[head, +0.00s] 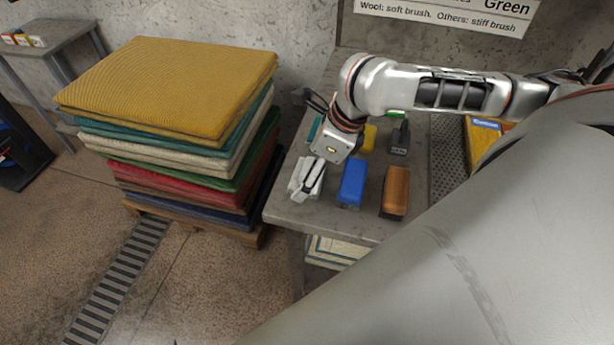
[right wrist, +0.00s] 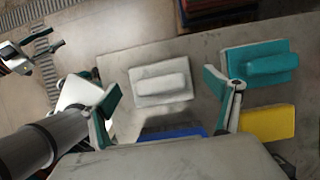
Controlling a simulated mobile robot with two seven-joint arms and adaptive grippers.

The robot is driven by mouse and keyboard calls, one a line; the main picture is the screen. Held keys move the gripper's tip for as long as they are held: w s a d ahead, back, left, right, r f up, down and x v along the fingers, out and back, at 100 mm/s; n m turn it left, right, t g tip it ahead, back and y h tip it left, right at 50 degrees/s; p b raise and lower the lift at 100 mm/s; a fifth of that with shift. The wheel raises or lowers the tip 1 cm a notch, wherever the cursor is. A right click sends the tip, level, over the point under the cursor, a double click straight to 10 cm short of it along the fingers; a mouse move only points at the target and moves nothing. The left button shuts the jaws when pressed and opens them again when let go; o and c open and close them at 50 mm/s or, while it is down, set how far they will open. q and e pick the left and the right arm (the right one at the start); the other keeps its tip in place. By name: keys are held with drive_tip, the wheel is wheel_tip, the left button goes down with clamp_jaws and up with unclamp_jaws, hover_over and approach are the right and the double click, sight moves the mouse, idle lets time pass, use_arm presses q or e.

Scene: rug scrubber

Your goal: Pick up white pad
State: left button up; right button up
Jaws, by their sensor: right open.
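The white pad (head: 296,178) lies on the grey bench near its left front corner, partly covered by a finger of my right gripper (head: 313,170). In the right wrist view the white pad (right wrist: 162,84) shows whole, with a raised grip on top. The open, empty fingers of my right gripper (right wrist: 168,92) stand on either side of it in the picture. I cannot tell the height of the fingers above the pad. My left gripper (right wrist: 42,42) shows small at the upper left of the right wrist view, away from the bench.
A teal pad (right wrist: 258,64) and a yellow pad (right wrist: 268,123) lie right of the white one in the wrist view. A blue brush (head: 352,183) and a brown brush (head: 396,190) lie close by on the bench (head: 345,222). Folded rugs (head: 175,85) are stacked at left.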

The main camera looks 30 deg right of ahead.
drive_tip(key=shift+f, duration=0.1)
drive_tip(key=c, duration=1.2)
use_arm(q)
drive_tip(key=shift+w+d+r, duration=0.1)
drive_tip(key=shift+w+r, duration=0.15)
drive_tip(key=shift+r, duration=0.1)
drive_tip(key=shift+f, duration=0.1)
use_arm(e)
drive_tip(key=shift+w, duration=0.1)
